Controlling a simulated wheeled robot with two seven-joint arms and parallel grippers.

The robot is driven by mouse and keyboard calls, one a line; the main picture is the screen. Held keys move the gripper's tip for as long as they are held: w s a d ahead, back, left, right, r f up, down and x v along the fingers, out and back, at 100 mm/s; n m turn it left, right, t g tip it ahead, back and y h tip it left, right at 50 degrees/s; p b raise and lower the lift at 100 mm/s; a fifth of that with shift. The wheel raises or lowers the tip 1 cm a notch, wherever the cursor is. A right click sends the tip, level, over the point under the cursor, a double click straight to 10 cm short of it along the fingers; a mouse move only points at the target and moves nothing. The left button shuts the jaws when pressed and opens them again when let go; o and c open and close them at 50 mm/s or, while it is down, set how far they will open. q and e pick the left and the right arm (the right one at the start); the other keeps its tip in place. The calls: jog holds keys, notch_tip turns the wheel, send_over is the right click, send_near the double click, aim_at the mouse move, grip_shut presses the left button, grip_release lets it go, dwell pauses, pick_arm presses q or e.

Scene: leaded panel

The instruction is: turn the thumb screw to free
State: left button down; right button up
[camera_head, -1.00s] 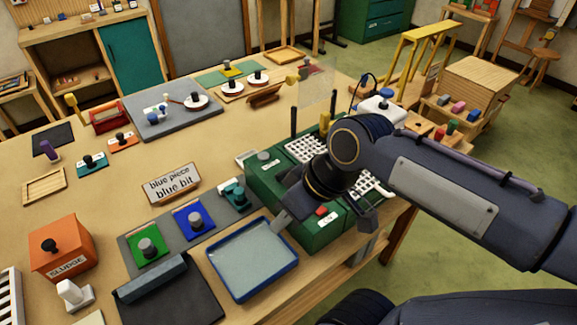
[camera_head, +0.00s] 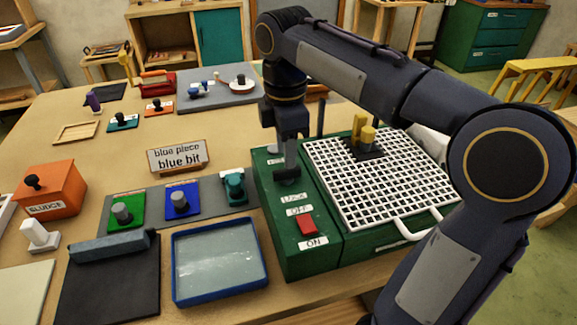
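The green machine (camera_head: 292,245) stands at the right of the table. A dark thumb screw (camera_head: 287,176) appears on its top left part, between a partly hidden label (camera_head: 273,150) behind and a label that seems to read LOCK (camera_head: 292,197) in front. My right gripper (camera_head: 288,168) points straight down with its fingertips at this screw. The fingers overlap the screw from this angle, so I cannot tell whether they are shut on it. My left gripper is not in view.
A red switch (camera_head: 307,225) sits between OFF and ON labels in front of the screw. A blue tray (camera_head: 218,298) and coloured knob plates (camera_head: 182,200) lie to the left.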

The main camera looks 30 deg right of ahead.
aim_at(287, 173)
jog(key=shift+f+b, duration=0.3)
jog(key=shift+f, duration=1.8)
grip_shut()
